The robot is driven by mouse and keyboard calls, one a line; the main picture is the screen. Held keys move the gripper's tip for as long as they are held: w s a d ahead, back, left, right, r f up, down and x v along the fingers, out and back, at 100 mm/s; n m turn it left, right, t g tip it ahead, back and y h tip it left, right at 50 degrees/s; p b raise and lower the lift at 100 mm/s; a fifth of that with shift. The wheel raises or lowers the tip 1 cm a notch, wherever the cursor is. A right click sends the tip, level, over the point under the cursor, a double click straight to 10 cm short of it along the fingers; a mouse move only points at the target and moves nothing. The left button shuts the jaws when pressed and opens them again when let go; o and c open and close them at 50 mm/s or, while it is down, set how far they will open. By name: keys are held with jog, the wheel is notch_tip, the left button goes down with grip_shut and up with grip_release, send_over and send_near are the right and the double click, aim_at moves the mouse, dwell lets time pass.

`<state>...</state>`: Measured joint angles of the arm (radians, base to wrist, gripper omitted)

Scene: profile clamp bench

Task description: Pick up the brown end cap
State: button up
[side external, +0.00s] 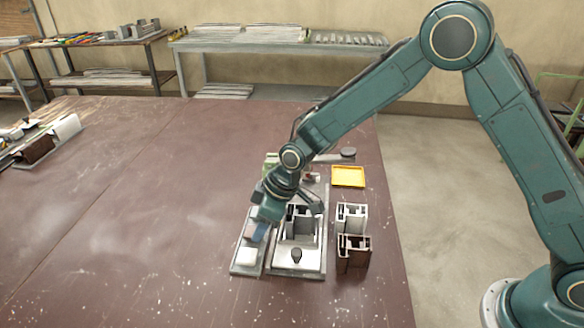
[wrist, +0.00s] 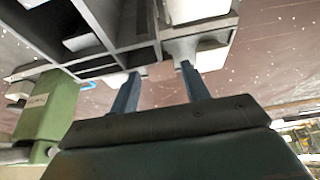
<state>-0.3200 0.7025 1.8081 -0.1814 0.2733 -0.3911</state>
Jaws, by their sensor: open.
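My gripper (side external: 257,232) points down over the narrow grey tray (side external: 240,270) at the left of the clamp fixture. Its two blue fingers stand apart in the wrist view (wrist: 160,80), with a gap between them. The fingertips are close to the edge of a grey compartmented tray (wrist: 130,42). I cannot make out a brown end cap for certain; it may be hidden by the gripper in the side view. A pale cap (side external: 247,256) sits at the tray's front end.
The metal clamp fixture (side external: 285,262) stands right of the tray. A white profile (side external: 350,216) and a brown profile (side external: 353,256) stand right of it, with a yellow tray (side external: 348,176) behind. A green block (wrist: 45,105) shows at lower left in the wrist view.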

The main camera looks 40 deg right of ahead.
jog(key=shift+x, duration=1.1)
jog(key=c, duration=0.7)
